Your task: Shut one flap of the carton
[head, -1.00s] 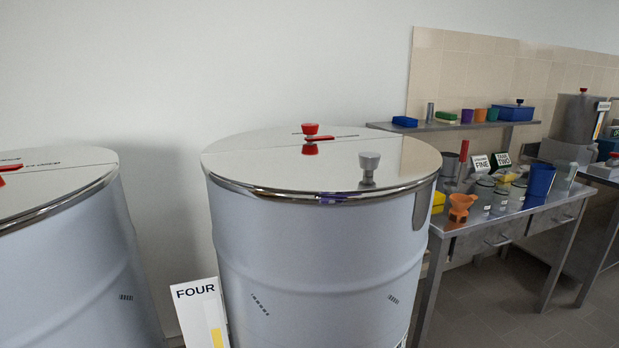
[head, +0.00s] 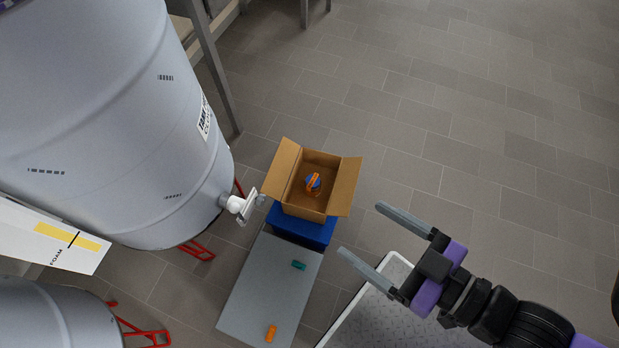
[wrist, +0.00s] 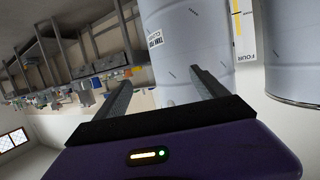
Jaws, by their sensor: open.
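The open cardboard carton (head: 302,213) stands on a blue block (head: 318,233) in the head view. Its left flap (head: 283,165) and right flap (head: 345,186) stick up and outward. An orange and blue item (head: 313,183) lies inside on the carton's floor. My gripper (head: 361,230) is open and empty, to the right of the carton in the head view and apart from it. The wrist view shows the same open gripper (wrist: 163,82) with nothing between its fingers; the carton does not show there.
A large grey tank (head: 110,120) with a white tap (head: 238,205) stands close left of the carton. A grey board (head: 262,285) in front bears a green piece (head: 299,265) and an orange piece (head: 271,333). Red tank feet (head: 197,251) show at left. The tiled floor (head: 470,120) is clear at upper right.

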